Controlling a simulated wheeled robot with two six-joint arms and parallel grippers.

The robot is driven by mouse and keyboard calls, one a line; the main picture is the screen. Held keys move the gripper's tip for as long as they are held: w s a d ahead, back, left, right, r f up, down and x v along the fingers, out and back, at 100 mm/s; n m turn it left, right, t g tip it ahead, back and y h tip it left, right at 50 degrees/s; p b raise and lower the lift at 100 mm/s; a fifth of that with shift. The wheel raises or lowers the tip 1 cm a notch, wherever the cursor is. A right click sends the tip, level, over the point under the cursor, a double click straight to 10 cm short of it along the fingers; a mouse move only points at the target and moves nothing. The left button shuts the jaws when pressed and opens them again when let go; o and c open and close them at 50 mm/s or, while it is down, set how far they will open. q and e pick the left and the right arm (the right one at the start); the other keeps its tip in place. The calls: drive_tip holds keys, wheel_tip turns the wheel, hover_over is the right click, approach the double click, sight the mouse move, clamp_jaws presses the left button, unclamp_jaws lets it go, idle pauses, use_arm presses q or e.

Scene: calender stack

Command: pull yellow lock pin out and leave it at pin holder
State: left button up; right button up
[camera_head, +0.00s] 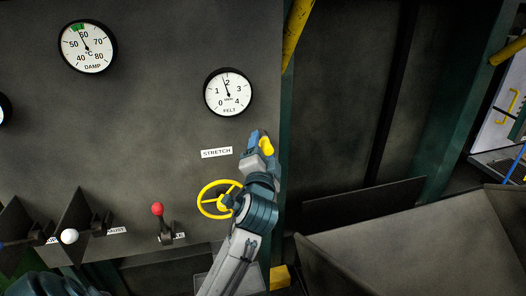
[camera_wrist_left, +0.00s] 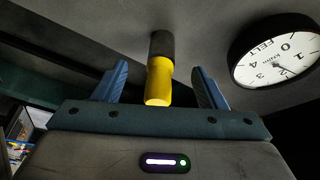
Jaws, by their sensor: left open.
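The yellow lock pin (camera_wrist_left: 158,82) sticks out of a dark collar (camera_wrist_left: 162,45) on the grey panel in the left wrist view. In the head view the pin (camera_head: 267,147) shows beside my gripper, near the panel's right edge. My left gripper (camera_wrist_left: 160,88) is open, with one blue finger on each side of the pin. There is a visible gap between each finger and the pin. The same gripper shows in the head view (camera_head: 260,144), partly covering the pin. I cannot make out the pin holder. My right gripper is not in view.
The FELT gauge (camera_head: 228,92) is above the gripper, and the STRETCH label (camera_head: 216,153) is to its left. A yellow handwheel (camera_head: 207,200) sits close behind my forearm. A red-knobbed lever (camera_head: 157,209) and a white-knobbed lever (camera_head: 69,236) stand lower left.

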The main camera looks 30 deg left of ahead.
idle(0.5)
use_arm(q)
drive_tip(key=shift+s+d+p, duration=0.4)
drive_tip(key=shift+s+d, duration=0.75)
drive_tip(key=shift+d, duration=0.2)
drive_tip(key=shift+s+d+p, duration=0.35)
drive_tip(key=shift+s+d, duration=0.8)
drive_tip(key=shift+d, duration=0.2)
